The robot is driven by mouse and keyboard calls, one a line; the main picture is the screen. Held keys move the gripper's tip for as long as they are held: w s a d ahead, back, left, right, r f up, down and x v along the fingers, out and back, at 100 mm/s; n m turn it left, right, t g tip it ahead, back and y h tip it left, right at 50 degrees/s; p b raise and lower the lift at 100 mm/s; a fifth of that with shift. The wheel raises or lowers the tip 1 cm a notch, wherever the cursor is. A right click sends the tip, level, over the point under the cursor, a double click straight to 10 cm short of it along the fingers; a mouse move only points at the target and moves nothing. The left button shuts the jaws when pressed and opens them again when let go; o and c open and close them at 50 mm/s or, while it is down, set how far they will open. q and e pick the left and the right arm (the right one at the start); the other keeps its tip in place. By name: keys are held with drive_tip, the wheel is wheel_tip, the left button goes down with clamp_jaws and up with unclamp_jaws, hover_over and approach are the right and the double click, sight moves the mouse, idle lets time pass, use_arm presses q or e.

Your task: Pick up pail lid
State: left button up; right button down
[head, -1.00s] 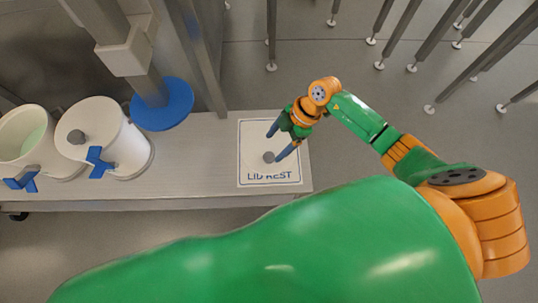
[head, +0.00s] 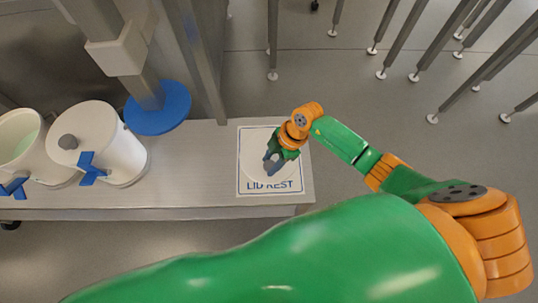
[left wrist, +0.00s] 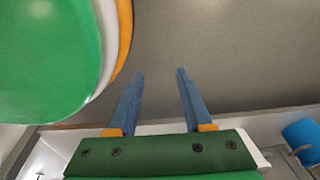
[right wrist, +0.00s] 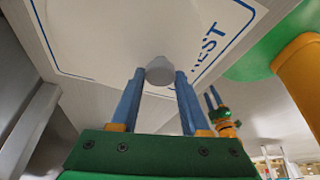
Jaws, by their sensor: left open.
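A round white lid (head: 256,169) with a grey knob lies on the LID REST mat (head: 243,188). My right gripper (head: 272,164) is over the lid from above, fingers pointing down. In the right wrist view the grey knob (right wrist: 159,70) sits between or just beyond the two open fingertips (right wrist: 159,76); I cannot tell whether either finger touches it. My left gripper (left wrist: 160,74) is open and empty in the left wrist view, over grey floor. It is not seen in the head view, where my green arm fills the bottom.
A white pail (head: 122,158) with a knobbed lid and an open pail (head: 38,165) with pale green contents stand at the left of the bench (head: 200,185). A blue disc (head: 158,110) on a grey column is behind them. The bench between pails and mat is clear.

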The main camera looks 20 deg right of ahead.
use_arm(q)
drive_tip(key=shift+d, duration=0.3)
use_arm(e)
drive_tip(key=shift+r, duration=0.25)
wheel_tip(320, 180, up, 3)
drive_tip(key=shift+f+p, duration=0.1)
drive_tip(key=shift+p, duration=0.95)
use_arm(q)
drive_tip(key=s+d+r+g+p, duration=0.1)
drive_tip(key=s+d+r+p, duration=0.2)
drive_tip(key=r+p, duration=0.2)
drive_tip(key=shift+s+r+h, duration=0.3)
drive_tip(key=shift+r, duration=0.55)
use_arm(e)
drive_tip(key=s+a+r, duration=0.7)
drive_tip(key=a+r, duration=0.2)
drive_tip(key=a, duration=0.3)
drive_tip(key=shift+s+r, duration=0.2)
drive_tip(key=shift+r, duration=0.15)
